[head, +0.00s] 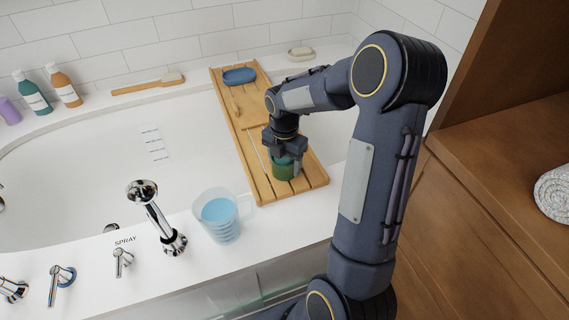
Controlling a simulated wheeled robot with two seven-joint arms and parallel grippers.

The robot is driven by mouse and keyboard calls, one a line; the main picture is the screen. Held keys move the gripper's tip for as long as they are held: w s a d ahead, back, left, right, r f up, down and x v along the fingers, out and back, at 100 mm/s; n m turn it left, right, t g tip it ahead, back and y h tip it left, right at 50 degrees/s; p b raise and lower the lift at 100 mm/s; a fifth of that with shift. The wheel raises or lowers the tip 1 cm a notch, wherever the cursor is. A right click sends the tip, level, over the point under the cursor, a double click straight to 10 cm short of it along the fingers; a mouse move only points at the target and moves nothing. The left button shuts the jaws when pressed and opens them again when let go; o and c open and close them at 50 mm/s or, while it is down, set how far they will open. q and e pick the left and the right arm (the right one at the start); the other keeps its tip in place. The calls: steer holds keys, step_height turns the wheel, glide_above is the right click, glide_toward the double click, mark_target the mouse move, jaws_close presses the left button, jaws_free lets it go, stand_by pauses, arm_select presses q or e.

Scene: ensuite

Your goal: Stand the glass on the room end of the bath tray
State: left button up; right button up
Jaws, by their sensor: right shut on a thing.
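The bath tray (258,183) is a slatted wooden rack lying across the bath, from the back rim to the near rim. The glass (284,171) is dark green and upright over the near, room end of the tray. My right gripper (285,155) comes down from above and is shut on the glass, hiding its upper part. I cannot tell whether the base of the glass touches the slats. My left gripper is not in view.
A blue soap dish (239,76) sits on the tray's far end. A clear jug of blue liquid (219,219) stands on the near rim, left of the tray. A chrome spray (157,220) and taps are further left. Bottles (63,87) and a brush (148,84) line the back rim.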

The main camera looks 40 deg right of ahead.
steer(key=shift+r, duration=0.1)
steer(key=shift+f, duration=0.2)
steer(key=o, duration=1)
steer(key=shift+o, duration=0.2)
